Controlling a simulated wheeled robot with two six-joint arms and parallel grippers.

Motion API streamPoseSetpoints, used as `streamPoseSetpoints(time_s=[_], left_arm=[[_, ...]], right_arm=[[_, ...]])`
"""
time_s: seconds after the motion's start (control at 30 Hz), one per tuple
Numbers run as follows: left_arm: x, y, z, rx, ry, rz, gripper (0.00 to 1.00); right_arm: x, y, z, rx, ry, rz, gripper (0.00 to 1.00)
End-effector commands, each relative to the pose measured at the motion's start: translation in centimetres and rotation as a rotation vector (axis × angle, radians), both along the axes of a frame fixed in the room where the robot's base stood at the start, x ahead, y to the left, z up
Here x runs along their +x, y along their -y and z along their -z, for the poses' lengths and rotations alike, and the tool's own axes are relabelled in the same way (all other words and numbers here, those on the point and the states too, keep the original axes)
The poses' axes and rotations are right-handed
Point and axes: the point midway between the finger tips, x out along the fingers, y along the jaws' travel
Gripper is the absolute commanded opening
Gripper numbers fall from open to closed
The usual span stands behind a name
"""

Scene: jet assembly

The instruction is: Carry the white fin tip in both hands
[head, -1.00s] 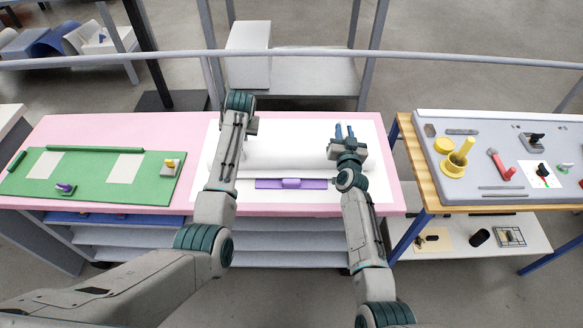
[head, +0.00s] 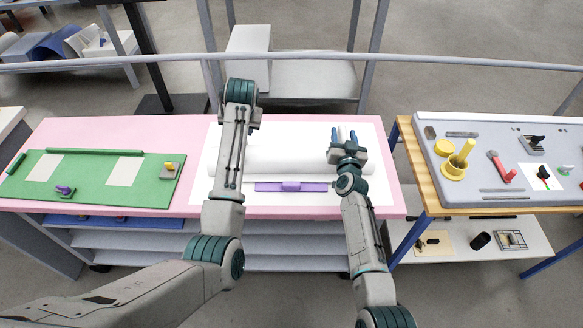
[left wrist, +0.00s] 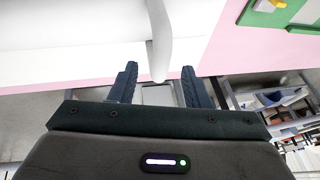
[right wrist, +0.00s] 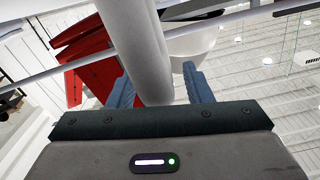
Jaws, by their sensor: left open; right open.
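The white fin tip (head: 285,160) lies lengthwise across the white sheet on the pink table in the head view, partly hidden by my arms. My right gripper (head: 343,133) is at its right end, with open blue fingers. In the right wrist view, a round pale part of the fin tip (right wrist: 140,45) passes between the open fingers. My left gripper (left wrist: 159,70) is open in the left wrist view, with a narrow white end of the fin tip (left wrist: 159,40) between its fingers. In the head view my left arm hides most of that gripper. I cannot tell whether any finger touches.
A purple bar with a raised block (head: 292,187) lies in front of the fin tip. A green board (head: 100,190) with small parts is on the left. A grey tool tray (head: 480,188) on a wooden bench stands to the right, across a gap. A rail crosses behind the table.

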Motion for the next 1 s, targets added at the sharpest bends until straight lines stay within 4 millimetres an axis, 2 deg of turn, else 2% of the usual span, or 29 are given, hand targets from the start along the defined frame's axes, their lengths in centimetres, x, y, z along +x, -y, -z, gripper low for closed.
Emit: streamPoseSetpoints(time_s=[0.1,0.2,0.37,0.47,0.57,0.9,1.0], left_arm=[[-0.8,0.5,-2.0,-0.002,0.002,0.0,0.43],[-1.3,0.7,-3.2,-0.001,0.001,0.001,0.43],[-1.7,0.9,-4.0,0.0,-0.001,0.0,0.43],[-1.8,0.9,-4.1,0.0,-0.001,0.0,0.43],[-1.7,0.9,-4.1,0.0,-0.001,0.0,0.43],[-1.7,0.9,-4.1,0.0,-0.001,0.0,0.43],[-1.7,0.9,-4.1,0.0,-0.001,0.0,0.43]], right_arm=[[0.0,0.0,0.0,0.0,0.0,0.0,0.45],[0.0,0.0,0.0,0.0,0.0,0.0,0.45],[-0.2,0.0,0.1,0.0,-0.001,0.0,0.45],[-1.1,0.0,0.1,0.001,0.0,0.001,0.45],[-2.6,0.1,0.1,0.003,-0.001,0.001,0.45],[-9.7,0.2,0.1,0.002,-0.001,0.001,0.45],[-10.7,0.3,0.1,0.001,-0.001,0.001,0.45]])
